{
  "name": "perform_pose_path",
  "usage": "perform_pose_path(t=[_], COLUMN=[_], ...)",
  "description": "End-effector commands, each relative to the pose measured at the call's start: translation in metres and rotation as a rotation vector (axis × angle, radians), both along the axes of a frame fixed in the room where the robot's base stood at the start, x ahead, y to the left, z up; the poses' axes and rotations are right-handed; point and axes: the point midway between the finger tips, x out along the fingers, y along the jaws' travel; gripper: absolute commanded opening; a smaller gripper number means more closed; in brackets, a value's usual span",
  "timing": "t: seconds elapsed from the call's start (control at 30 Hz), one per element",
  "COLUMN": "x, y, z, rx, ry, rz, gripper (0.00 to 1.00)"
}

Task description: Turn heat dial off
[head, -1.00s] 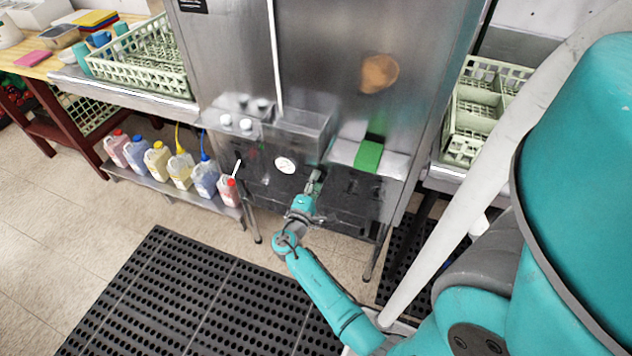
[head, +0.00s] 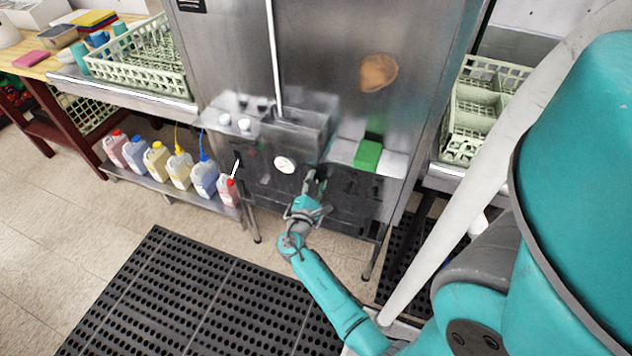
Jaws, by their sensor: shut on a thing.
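The dishwashing machine (head: 330,60) has a dark lower front panel (head: 265,178) with a round white gauge (head: 284,164). My gripper (head: 314,182) is at this panel, right of and a little below the gauge. Its dark fingers are closed on a small control there, which I take to be the heat dial. The fingers hide the dial almost wholly, so its pointer and setting cannot be read.
Several chemical bottles (head: 180,168) stand on a low shelf at left. Dish racks (head: 150,55) flank the machine. A black perforated mat (head: 200,300) covers the floor in front.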

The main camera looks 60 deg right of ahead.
Motion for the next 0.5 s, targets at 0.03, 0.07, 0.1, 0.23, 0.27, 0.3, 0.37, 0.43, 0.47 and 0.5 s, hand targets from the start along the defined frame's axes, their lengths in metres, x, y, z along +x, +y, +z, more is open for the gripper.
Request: perform_pose_path(t=[0.03,0.07,0.1,0.23,0.27,0.3,0.37,0.43,0.47,0.5], x=[-0.0002,-0.0002,-0.0002,-0.0002,-0.0003,-0.0003,-0.0003,-0.0004,-0.0004,-0.0005], y=[0.0007,0.0007,0.0007,0.0007,0.0006,0.0006,0.0006,0.0006,0.0006,0.0006], z=[-0.0021,-0.0021,-0.0021,-0.0022,-0.0023,-0.0023,-0.0023,-0.0023,-0.0023,-0.0023], rx=[0.003,0.003,0.003,0.002,0.002,0.002,0.003,0.003,0.003,0.003], ry=[0.007,0.009,0.011,0.014,0.014,0.014,0.013,0.013,0.013,0.013], rz=[0.002,0.002,0.002,0.001,0.001,0.001,0.002,0.002,0.002,0.002], gripper=[0.06,0.06,0.07,0.06,0.06,0.06,0.06,0.06,0.44,0.54])
